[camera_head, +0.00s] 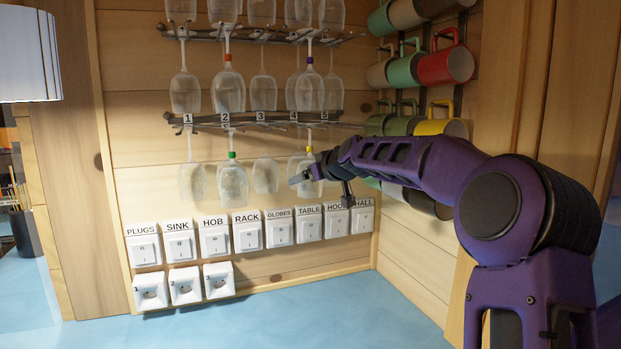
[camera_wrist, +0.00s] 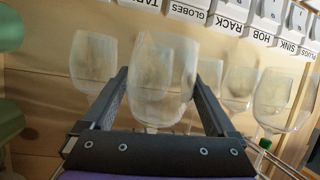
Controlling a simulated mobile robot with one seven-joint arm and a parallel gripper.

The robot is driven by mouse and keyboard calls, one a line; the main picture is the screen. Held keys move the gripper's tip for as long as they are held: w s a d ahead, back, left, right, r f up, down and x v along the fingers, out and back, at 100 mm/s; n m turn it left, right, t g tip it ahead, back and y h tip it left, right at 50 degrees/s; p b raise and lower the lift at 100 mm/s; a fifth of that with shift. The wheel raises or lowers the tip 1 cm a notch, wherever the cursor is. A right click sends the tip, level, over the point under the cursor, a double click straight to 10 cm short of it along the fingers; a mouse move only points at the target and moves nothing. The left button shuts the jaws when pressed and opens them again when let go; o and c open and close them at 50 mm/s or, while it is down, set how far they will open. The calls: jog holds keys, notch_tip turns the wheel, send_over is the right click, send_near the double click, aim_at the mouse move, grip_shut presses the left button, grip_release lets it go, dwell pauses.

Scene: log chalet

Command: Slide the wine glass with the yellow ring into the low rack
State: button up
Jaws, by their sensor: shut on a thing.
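The wine glass with the yellow ring (camera_head: 309,150) hangs bowl down at the right part of the low rack (camera_head: 262,122). My gripper (camera_head: 308,177) is shut on this glass, coming from the right. In the wrist view, which is upside down, the clear glass bowl (camera_wrist: 160,62) sits between the two dark fingers of my gripper (camera_wrist: 166,72). Its ring and stem are hidden there. I cannot tell whether its foot sits fully in a slot, or which one.
Other glasses hang from the low rack, one with a green ring (camera_head: 232,155) to the left. More hang from the upper rack (camera_head: 262,35). Mugs (camera_head: 447,66) hang on the right wall. Labelled switches (camera_head: 247,236) sit below, above the clear blue counter (camera_head: 300,315).

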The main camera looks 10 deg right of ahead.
dwell(0.4)
jog(key=o, duration=0.7)
jog(key=b+v, duration=0.6)
jog(key=v, duration=0.1)
dwell(3.6)
jog(key=shift+s+r, duration=0.1)
jog(key=shift+r, duration=0.05)
dwell(0.5)
